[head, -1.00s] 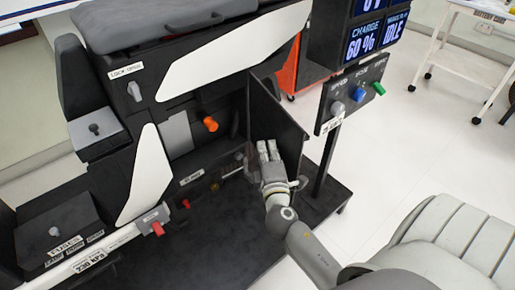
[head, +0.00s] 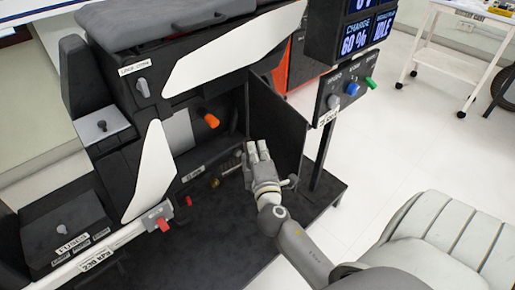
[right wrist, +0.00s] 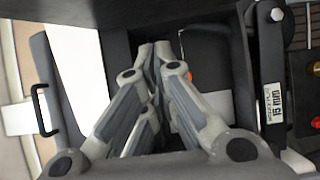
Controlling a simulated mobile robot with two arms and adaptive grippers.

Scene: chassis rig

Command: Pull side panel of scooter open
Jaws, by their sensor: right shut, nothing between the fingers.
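The scooter's black side panel (head: 278,122) stands swung out from the body in the head view, hinged near the opening on its left. An open bay with an orange knob (head: 211,121) shows beside it. My right gripper (head: 257,148) is in front of the panel's inner side, low down, with its fingers together and empty. I cannot tell if it touches the panel. In the right wrist view the closed fingers (right wrist: 155,52) point up the picture toward dark surfaces. My left gripper is not in view.
A display post with a switch box (head: 346,91) stands right of the panel. A grey-white seat (head: 445,235) is at the lower right. A white cart (head: 465,55) is further back. A red-handled lever (head: 162,223) and the dark platform (head: 235,240) are below. Floor right of the post is clear.

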